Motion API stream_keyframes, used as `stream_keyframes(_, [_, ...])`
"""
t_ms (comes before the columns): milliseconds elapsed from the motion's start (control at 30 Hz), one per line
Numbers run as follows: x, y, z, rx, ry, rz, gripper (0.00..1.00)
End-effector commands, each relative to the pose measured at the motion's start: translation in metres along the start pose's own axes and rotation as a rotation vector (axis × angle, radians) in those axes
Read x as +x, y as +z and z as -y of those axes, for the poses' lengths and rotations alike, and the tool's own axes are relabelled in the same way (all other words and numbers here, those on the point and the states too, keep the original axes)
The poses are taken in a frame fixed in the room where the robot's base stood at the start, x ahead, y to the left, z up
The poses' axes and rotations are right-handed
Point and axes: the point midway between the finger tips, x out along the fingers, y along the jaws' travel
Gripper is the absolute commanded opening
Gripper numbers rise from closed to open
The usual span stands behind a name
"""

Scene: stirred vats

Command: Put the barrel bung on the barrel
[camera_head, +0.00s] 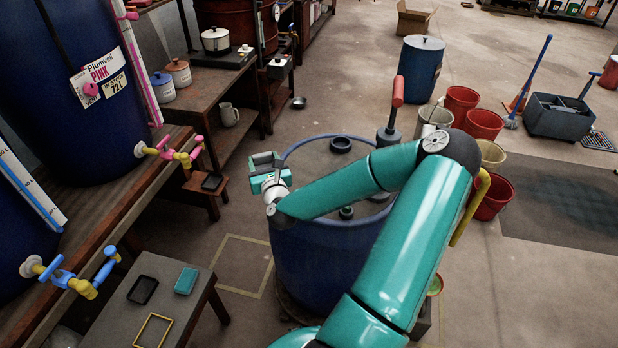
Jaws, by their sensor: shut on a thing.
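The large blue barrel (303,262) stands on the floor in the middle of the view, partly covered by my arm. A dark ring-shaped fitting (340,145) sits near the far side of its top. A small dark fitting (346,212) shows below my forearm. My gripper (262,160) is at the barrel's left rim, at about the height of its top as far as I can judge. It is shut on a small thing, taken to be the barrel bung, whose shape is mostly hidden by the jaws.
A dark fitting with a red handle (397,92) rises behind my arm. A bench with blue vats and taps (170,150) runs along the left. A low table (165,275) stands front left. Red buckets (484,122) stand at right.

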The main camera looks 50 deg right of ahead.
Motion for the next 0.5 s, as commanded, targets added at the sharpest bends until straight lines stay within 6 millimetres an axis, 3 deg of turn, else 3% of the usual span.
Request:
stream_keyframes(33, [-0.002, 0.009, 0.028, -0.007, -0.047, 0.005, 0.35])
stream_keyframes(100, [-0.006, 0.017, 0.057, -0.004, -0.099, 0.007, 0.35])
stream_keyframes(200, [-0.012, 0.025, 0.087, -0.001, -0.153, 0.011, 0.35])
stream_keyframes(367, [-0.015, 0.023, 0.104, 0.005, -0.187, 0.013, 0.35])
stream_keyframes(500, [-0.015, -0.003, 0.104, 0.008, -0.187, 0.01, 0.35])
